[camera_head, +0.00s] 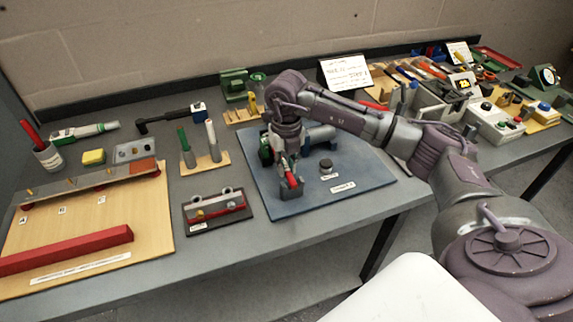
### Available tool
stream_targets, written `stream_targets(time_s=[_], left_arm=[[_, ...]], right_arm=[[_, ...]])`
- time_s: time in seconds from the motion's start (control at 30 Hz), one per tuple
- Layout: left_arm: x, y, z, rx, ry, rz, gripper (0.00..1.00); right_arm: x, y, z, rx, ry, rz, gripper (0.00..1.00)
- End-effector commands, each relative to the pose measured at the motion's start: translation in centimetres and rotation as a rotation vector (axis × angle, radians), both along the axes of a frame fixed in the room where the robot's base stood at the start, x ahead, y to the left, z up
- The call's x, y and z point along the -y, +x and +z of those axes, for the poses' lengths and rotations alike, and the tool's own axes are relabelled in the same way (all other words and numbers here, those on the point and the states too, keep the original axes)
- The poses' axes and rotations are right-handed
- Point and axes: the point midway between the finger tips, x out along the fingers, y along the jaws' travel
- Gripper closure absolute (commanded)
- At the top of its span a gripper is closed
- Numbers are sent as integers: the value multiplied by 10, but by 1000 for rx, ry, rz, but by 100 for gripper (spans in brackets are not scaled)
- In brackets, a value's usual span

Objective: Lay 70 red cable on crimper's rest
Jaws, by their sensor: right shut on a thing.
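My right arm reaches in from the right, and its gripper (290,168) points down over the blue board (360,180). It is shut on a short red cable (291,172), which is largely covered by the fingers. A dark block (291,188), which looks like the rest, stands right under the cable's lower end; I cannot tell whether they touch. The crimper (319,135) lies on the board behind the gripper, partly hidden by my arm; a green part shows to the gripper's left. My left gripper is not in view.
A small dark knob (325,166) stands on the board right of the gripper. Left of the board are a black stand (217,211) with a red piece and a wooden holder (207,163) with upright rods. A wooden board (95,230) carries a red bar.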

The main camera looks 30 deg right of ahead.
Motion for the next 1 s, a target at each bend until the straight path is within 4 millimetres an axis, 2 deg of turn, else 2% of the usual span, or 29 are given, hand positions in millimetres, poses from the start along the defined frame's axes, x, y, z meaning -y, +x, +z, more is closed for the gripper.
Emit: stream_targets(time_s=[0.93,0.97,1.0], left_arm=[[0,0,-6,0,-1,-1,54],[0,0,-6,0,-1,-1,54],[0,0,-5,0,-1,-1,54]], right_arm=[[0,0,-6,1,0,0,100],[0,0,-6,1,0,0,80],[0,0,-6,1,0,0,73]])
